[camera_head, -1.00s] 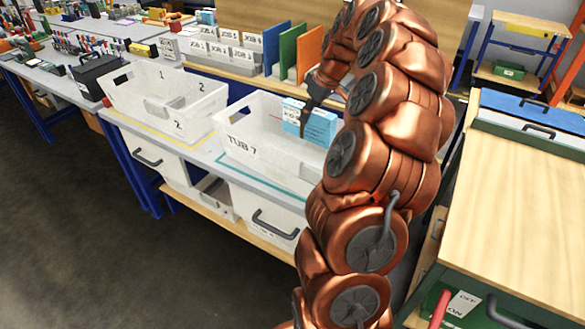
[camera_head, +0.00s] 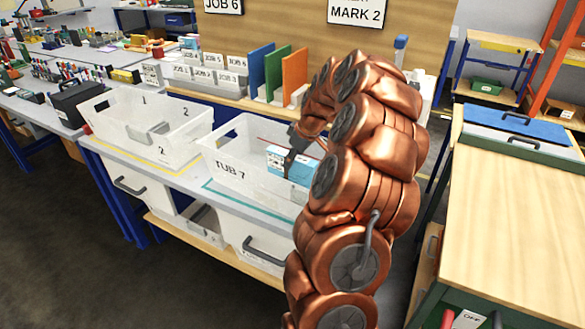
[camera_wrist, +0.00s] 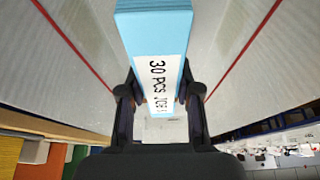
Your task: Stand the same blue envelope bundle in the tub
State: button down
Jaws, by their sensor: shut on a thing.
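The blue envelope bundle (camera_head: 289,164) is a light blue block with a white band. In the wrist view its blue top face and white label reading "30 PCS" (camera_wrist: 158,82) point toward the camera. My gripper (camera_wrist: 160,98) is shut on it, with one finger on each side. In the head view my gripper (camera_head: 298,145) comes down on the bundle from above and behind. The bundle is within the outline of the translucent white tub (camera_head: 229,169) marked TUB 7. Whether its lower edge touches the tub floor is hidden. Red lines run along the tub walls in the wrist view.
A second translucent tub (camera_head: 110,130) marked 2 stands to the left. Blue, green and orange dividers (camera_head: 294,76) stand behind, beside a rack of job-labelled boxes (camera_head: 205,75). A wooden-topped cabinet (camera_head: 495,220) is at the right.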

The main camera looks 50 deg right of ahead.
aim_at(292, 168)
jog(key=shift+f+p, duration=0.3)
jog(key=shift+f, duration=1.45)
jog(key=shift+f, duration=0.2)
jog(key=c, duration=0.8)
grip_release()
jog(key=shift+r, duration=0.1)
jog(key=shift+r, duration=0.15)
jog(key=b+v, duration=0.2)
jog(key=v, duration=1)
jog(key=shift+w, duration=0.1)
